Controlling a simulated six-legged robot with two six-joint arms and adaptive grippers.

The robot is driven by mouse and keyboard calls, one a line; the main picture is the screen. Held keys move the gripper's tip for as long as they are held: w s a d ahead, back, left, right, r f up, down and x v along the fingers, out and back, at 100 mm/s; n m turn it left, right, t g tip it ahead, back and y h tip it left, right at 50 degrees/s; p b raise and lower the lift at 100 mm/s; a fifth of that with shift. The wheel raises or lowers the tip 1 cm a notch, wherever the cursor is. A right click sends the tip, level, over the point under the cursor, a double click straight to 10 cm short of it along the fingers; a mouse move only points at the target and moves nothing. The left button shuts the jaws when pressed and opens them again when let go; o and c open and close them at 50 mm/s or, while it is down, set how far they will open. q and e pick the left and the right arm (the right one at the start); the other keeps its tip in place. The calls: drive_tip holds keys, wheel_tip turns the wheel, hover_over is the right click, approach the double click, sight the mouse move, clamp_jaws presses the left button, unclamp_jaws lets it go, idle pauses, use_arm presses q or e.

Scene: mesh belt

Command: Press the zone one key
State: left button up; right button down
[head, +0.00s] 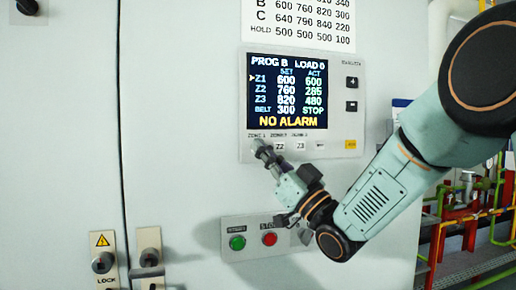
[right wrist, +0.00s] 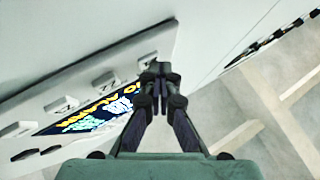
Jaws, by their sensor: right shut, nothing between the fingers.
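The control panel (head: 352,125) has a lit display (head: 303,92) reading PROG B, rows Z1 to Z3, BELT STOP and NO ALARM; a marker stands beside Z1. Below it runs a row of keys, with Z2 (head: 280,147) and Z3 (head: 300,146) readable. My right gripper (head: 262,150) is shut and empty, over the row's left end, where it hides the zone one key in the head view. In the right wrist view, that end key (right wrist: 147,62) shows just left of the shut fingertips (right wrist: 160,70). I cannot tell whether they touch it. My left gripper is out of view.
A green button (head: 237,243) and a red button (head: 269,239) sit on a plate below the panel. Plus and minus keys (head: 351,94) are right of the display. Lock plates (head: 104,262) are at lower left. Red and green pipework (head: 470,215) stands at right.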

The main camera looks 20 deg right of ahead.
drive_tip(key=shift+s+d+f+b, duration=0.15)
drive_tip(key=shift+s+b, duration=0.15)
drive_tip(key=shift+s, duration=0.5)
drive_tip(key=shift+s+b, duration=0.45)
drive_tip(key=shift+s, duration=2.05)
